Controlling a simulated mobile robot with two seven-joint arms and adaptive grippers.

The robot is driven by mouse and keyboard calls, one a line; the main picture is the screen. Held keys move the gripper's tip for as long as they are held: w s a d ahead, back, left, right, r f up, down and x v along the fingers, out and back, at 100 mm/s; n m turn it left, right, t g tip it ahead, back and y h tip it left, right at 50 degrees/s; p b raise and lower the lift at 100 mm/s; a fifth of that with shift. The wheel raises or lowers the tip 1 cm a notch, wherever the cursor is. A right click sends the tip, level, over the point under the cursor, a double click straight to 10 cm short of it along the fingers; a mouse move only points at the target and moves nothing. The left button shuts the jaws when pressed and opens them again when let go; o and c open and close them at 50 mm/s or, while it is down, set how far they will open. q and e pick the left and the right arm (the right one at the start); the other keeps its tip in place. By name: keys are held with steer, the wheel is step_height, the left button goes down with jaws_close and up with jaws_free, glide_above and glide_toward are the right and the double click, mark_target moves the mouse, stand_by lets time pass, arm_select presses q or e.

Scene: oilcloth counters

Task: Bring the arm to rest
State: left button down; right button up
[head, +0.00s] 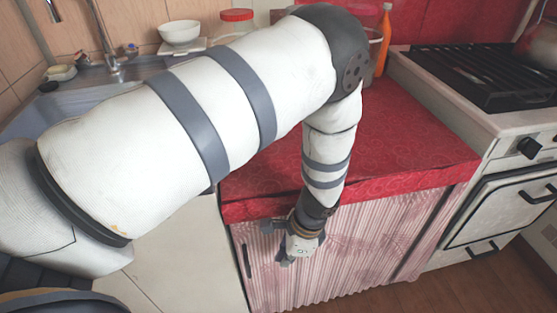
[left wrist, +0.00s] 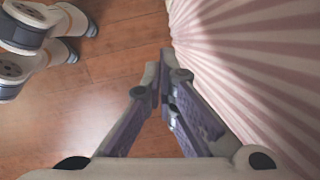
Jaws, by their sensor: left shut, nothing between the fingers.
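My left arm (head: 200,115) reaches across the head view from the left and bends down at the elbow. My left gripper (head: 286,262) hangs below the counter's front edge, in front of the pink striped curtain (head: 360,252). In the left wrist view the fingers of my left gripper (left wrist: 166,62) point away over the wooden floor (left wrist: 95,85), their tips together with nothing between them. The curtain is close on the right there. My right gripper does not show in either view.
The red oilcloth counter (head: 415,145) has a clear stretch right of my arm. A stove (head: 480,75) stands at the right. A sink (head: 80,105), a white bowl (head: 180,32), a red-lidded jar (head: 237,22) and an orange bottle (head: 384,38) are at the back.

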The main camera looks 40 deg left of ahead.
arm_select(q)
step_height(320, 180, up, 6)
steer(key=s+f+n, duration=0.1)
steer(key=s+n, duration=0.2)
steer(key=s, duration=0.6)
steer(key=s+f+n+h+p, duration=0.1)
steer(key=s+f+n, duration=0.1)
steer(key=s, duration=0.8)
steer(key=s+f+n+h+p, duration=0.1)
steer(key=s+n, duration=0.4)
steer(key=s, duration=0.5)
steer(key=shift+d+f, duration=0.25)
steer(key=shift+d, duration=0.2)
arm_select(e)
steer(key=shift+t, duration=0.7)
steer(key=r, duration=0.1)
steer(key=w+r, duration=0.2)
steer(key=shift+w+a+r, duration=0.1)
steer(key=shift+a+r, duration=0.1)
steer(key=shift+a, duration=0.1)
